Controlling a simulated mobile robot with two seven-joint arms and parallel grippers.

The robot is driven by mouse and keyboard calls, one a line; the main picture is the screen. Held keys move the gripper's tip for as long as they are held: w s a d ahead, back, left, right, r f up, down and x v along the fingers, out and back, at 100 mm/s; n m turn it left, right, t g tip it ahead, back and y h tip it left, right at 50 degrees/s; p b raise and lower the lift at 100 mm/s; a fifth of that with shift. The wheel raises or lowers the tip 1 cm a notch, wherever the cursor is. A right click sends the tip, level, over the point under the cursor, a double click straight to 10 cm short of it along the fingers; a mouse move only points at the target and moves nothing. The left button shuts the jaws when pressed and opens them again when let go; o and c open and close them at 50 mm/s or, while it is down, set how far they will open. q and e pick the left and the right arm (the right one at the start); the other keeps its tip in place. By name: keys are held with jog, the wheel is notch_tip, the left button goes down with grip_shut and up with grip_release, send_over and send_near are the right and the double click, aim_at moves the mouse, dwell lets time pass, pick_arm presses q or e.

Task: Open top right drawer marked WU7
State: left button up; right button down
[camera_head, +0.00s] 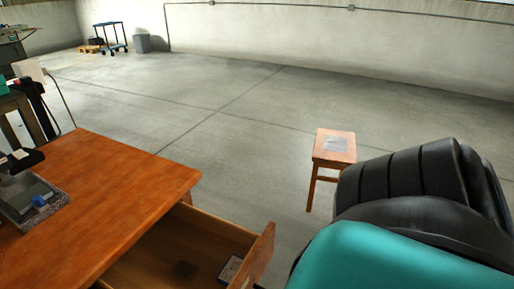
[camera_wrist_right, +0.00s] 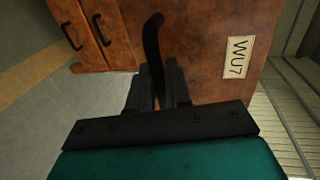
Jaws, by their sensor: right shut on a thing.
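The wooden desk (camera_head: 110,190) stands at the left in the head view. A drawer (camera_head: 262,256) is pulled out from its right end, and its open inside shows. In the right wrist view the drawer front (camera_wrist_right: 205,35) carries a pale label reading WU7 (camera_wrist_right: 237,58). A dark curved handle (camera_wrist_right: 153,35) stands out from this front. My right gripper (camera_wrist_right: 158,75) is shut on the handle. In the head view my teal and black right arm fills the lower right, and the right gripper is hidden there. My left gripper is in neither view.
A small flat item (camera_head: 230,269) lies in the drawer. A device with a blue part (camera_head: 39,201) stands on the desk. A wooden stool (camera_head: 334,147) stands beyond the drawer. Two other dark-handled fronts (camera_wrist_right: 85,30) show in the wrist view. The floor beyond is mostly clear.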

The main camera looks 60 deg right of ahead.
jog(key=c, duration=1.3)
grip_release()
jog(key=shift+o, duration=0.2)
jog(key=v, duration=1.3)
jog(key=shift+p, duration=0.4)
jog(key=shift+d, duration=0.1)
